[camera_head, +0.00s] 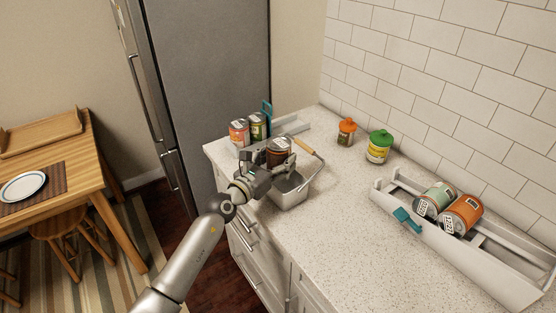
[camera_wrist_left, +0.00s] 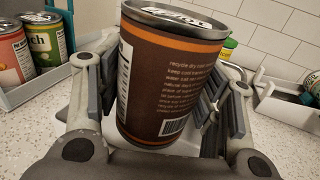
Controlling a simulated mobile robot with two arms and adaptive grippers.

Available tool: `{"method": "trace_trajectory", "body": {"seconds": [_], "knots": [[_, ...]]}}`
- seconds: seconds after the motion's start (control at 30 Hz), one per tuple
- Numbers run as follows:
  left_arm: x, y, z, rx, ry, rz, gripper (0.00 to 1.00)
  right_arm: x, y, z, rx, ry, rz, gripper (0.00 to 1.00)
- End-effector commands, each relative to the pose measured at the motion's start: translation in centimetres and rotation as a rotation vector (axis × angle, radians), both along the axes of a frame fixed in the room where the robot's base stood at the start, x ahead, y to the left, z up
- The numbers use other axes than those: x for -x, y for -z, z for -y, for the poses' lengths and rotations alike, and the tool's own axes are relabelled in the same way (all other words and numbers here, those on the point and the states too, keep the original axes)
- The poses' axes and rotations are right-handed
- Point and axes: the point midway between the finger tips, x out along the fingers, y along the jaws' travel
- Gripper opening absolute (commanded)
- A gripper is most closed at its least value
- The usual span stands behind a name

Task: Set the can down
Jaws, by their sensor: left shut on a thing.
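A brown can with orange bands (camera_head: 279,152) is in my left gripper (camera_head: 272,164), over a grey bucket (camera_head: 289,193) with a wooden-grip handle on the counter. In the left wrist view the brown can (camera_wrist_left: 172,75) stands slightly tilted between the two finger pads of my left gripper (camera_wrist_left: 165,105). The can's lower end and the bucket's inside are mostly hidden. I cannot tell whether the can touches the bucket. My right gripper is in neither view.
A tray (camera_head: 290,130) at the counter's back left holds a red-labelled can (camera_head: 239,133) and a green can (camera_head: 258,127). Two jars, orange-lidded (camera_head: 346,132) and green-lidded (camera_head: 379,147), stand by the wall. A white rack (camera_head: 480,254) holds two lying cans. The middle counter is clear.

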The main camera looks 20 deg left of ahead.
Motion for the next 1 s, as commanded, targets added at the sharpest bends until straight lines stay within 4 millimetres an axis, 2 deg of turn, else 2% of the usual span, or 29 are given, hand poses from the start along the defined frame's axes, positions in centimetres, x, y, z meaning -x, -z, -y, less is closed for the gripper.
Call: {"method": "trace_trajectory", "body": {"seconds": [0.57,0.6,0.73,1.0], "knots": [[0.0,1.0,0.0,0.002,0.0,0.003,0.21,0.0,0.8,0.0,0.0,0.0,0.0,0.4],[0.0,1.2,0.0,0.002,0.001,-0.001,0.66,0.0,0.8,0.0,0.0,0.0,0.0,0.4],[0.0,1.2,0.0,0.001,0.001,0.0,0.82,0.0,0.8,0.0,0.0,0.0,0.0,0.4],[0.0,1.2,0.0,0.001,0.001,0.0,0.82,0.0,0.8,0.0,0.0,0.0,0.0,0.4]]}}
